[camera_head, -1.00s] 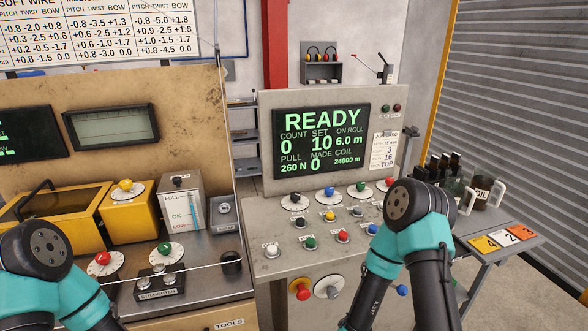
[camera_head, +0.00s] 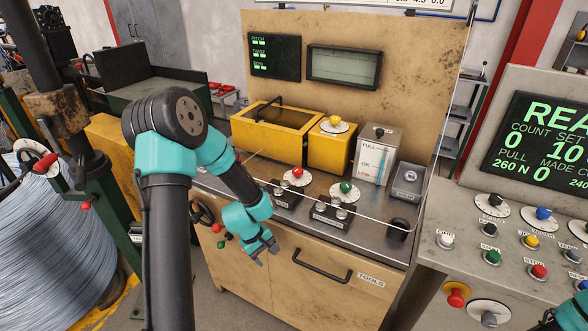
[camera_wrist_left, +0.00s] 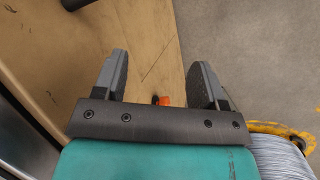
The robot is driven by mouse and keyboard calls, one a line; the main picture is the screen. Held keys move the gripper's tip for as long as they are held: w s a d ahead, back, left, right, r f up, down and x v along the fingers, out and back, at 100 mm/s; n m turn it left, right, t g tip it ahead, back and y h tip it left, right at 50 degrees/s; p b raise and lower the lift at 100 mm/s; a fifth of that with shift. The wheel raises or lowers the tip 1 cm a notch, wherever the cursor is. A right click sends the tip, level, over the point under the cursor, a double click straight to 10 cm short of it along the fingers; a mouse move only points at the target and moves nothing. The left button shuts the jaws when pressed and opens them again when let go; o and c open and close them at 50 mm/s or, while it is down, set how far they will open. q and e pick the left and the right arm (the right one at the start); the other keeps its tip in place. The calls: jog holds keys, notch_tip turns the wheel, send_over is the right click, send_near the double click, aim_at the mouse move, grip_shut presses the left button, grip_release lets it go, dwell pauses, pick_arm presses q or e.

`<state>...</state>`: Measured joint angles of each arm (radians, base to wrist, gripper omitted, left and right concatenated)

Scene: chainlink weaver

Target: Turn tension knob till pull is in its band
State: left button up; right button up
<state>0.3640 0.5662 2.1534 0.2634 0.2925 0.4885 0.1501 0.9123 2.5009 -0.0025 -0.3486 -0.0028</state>
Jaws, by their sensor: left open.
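The green-lettered display (camera_head: 545,145) at the right reads PULL 260 N. No knob label is legible enough to tell which is the tension knob. A red knob on a white dial (camera_head: 38,162) sits beside the wire coil at the far left. Red (camera_head: 297,173) and green (camera_head: 346,188) dial knobs sit on the straightener bench. My left gripper (camera_head: 264,249) is open and empty in front of the bench's wooden cabinet, below these knobs. Its spread fingers show in the left wrist view (camera_wrist_left: 158,75). My right gripper is out of view.
A large wire coil (camera_head: 60,250) stands at the left. A wire runs across the bench above the straightener blocks. The cabinet has a black drawer handle (camera_head: 322,266). The control panel (camera_head: 450,215) with several knobs and buttons is at the right.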

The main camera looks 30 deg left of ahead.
aim_at(298, 169)
pick_arm(q)
jog(key=w+a+r+n+t, duration=0.1)
jog(key=w+a+r+n, duration=0.25)
jog(key=a+r, duration=0.6)
jog(key=w+r+m, duration=0.4)
jog(key=w+m, duration=0.1)
jog(key=w+r+m, duration=0.5)
jog(key=m, duration=0.1)
jog(key=shift+w+d+r+t, duration=0.15)
jog(key=shift+d+r+t, duration=0.05)
jog(key=shift+r+t, duration=0.1)
jog(key=w+r+m+y, duration=0.2)
jog(key=w+r+m, duration=0.7)
jog(key=r+m, duration=0.2)
jog(key=shift+w+d, duration=0.2)
jog(key=shift+d, duration=0.25)
jog(key=shift+m, duration=0.25)
jog(key=shift+t, duration=0.3)
jog(key=x, duration=1.7)
jog(key=shift+f, duration=0.2)
